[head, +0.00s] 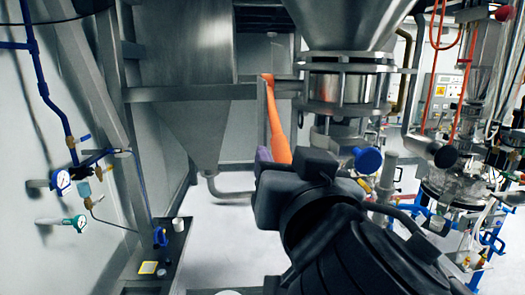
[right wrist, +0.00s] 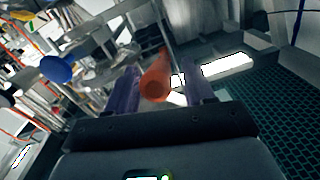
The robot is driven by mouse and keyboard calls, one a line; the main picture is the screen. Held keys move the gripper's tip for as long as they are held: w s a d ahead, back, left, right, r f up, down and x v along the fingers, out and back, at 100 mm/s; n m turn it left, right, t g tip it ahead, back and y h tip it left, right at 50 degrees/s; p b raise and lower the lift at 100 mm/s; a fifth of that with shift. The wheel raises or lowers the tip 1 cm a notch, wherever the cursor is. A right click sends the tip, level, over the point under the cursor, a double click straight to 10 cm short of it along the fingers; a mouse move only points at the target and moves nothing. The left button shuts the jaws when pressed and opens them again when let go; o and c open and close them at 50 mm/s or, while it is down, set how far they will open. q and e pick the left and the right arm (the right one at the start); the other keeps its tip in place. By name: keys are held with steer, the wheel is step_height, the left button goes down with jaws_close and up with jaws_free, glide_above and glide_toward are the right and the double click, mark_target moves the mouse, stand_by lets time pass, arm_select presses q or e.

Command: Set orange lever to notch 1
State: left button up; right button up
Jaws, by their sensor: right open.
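The orange lever (head: 275,120) stands nearly upright in the middle of the head view, in front of a steel frame. Its lower end is close to my right gripper (head: 264,155), whose purple finger shows beside it. In the right wrist view the lever (right wrist: 155,78) points its round end toward the camera, between the two purple fingers of my right gripper (right wrist: 160,88). The fingers are open, with a gap on each side of the lever. The notches cannot be made out. My left gripper is not in view.
A steel hopper (head: 345,22) with a flanged collar stands right of the lever. A blue knob (head: 368,159) sits close to my right wrist. A horizontal steel beam (head: 190,93) runs behind the lever. Gauges (head: 61,180) and pipes line the left wall.

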steer(key=shift+w, duration=0.65)
steer(key=shift+c, duration=0.2)
jaws_close()
